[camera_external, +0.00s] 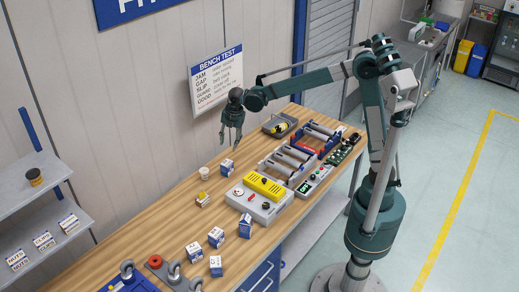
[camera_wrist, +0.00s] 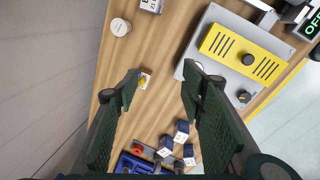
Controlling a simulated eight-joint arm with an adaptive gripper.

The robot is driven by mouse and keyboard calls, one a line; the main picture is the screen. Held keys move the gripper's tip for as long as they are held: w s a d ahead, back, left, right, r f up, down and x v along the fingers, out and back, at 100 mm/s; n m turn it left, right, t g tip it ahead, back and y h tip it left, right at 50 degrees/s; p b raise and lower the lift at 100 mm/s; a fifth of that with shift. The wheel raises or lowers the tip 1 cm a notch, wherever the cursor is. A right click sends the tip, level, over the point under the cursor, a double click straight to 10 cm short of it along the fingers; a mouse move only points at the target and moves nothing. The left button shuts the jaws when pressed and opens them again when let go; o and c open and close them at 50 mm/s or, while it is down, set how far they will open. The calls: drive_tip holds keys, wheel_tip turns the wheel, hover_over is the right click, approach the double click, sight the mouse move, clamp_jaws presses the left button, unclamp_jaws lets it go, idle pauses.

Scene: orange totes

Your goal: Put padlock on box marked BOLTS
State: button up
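My gripper (camera_external: 231,140) hangs fingers-down above the back of the wooden bench. In the wrist view its two green fingers (camera_wrist: 162,82) are wide apart with nothing between them. A small yellow item (camera_external: 203,197) with a pale printed patch sits on the bench, apart from the gripper; it may be the padlock, but is too small to tell. It also shows by the left fingertip in the wrist view (camera_wrist: 143,80). Several white-and-blue boxes stand on the bench: one at the back (camera_external: 227,166), others nearer the front (camera_external: 216,237). Their words are unreadable, so I cannot tell which says BOLTS.
A white cup (camera_external: 204,172) stands near the wall. A grey unit with a yellow panel (camera_external: 264,187) fills the bench's right side. Trays with rollers (camera_external: 288,163) lie beyond it. A shelf (camera_external: 45,235) with labelled items is at left. Bare wood lies around the yellow item.

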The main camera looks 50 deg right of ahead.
drive_tip(key=s+d+r+m+t, duration=0.2)
drive_tip(key=s+d+r+m, duration=0.2)
drive_tip(key=s+d+m, duration=0.6)
drive_tip(key=s+d+r+m+t, duration=0.2)
drive_tip(key=s+d+r+m, duration=0.25)
drive_tip(key=s+d, duration=0.95)
drive_tip(key=s+d+f+m, duration=0.2)
drive_tip(key=s+m, duration=0.2)
drive_tip(key=s, duration=0.1)
drive_tip(key=s+d+f+m+t, duration=0.1)
drive_tip(key=s+d+f+m, duration=0.2)
drive_tip(key=s+m, duration=0.1)
drive_tip(key=shift+s+d+f+h, duration=0.25)
drive_tip(key=shift+s+d+h, duration=0.15)
drive_tip(key=shift+s, duration=0.4)
